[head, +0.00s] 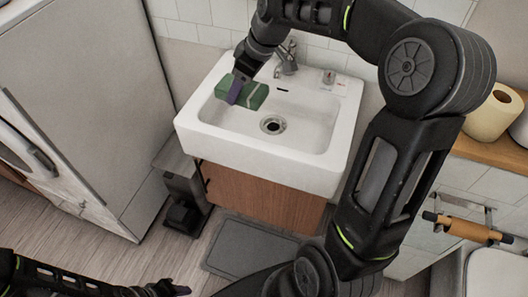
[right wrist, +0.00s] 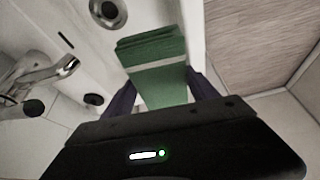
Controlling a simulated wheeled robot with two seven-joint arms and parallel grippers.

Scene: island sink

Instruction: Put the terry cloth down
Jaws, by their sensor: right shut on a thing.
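The terry cloth (head: 252,95) is a folded green block with a pale stripe, held over the left part of the white sink (head: 195,127). My right gripper (head: 238,88) is shut on it, one purple-grey finger showing on its side. In the right wrist view the cloth (right wrist: 157,75) sticks out from between the two fingers of the gripper (right wrist: 160,92). In that view it appears above the sink's left rim; whether it touches the sink I cannot tell. My left gripper (head: 170,289) is low at the bottom left, away from the sink, and its opening is unclear.
The faucet (head: 287,58) stands at the sink's back, close to my right arm; it also shows in the right wrist view (right wrist: 40,75). The drain (head: 272,125) and basin floor are clear. A white cabinet (head: 95,75) stands left. Paper rolls (head: 493,114) sit on the right counter.

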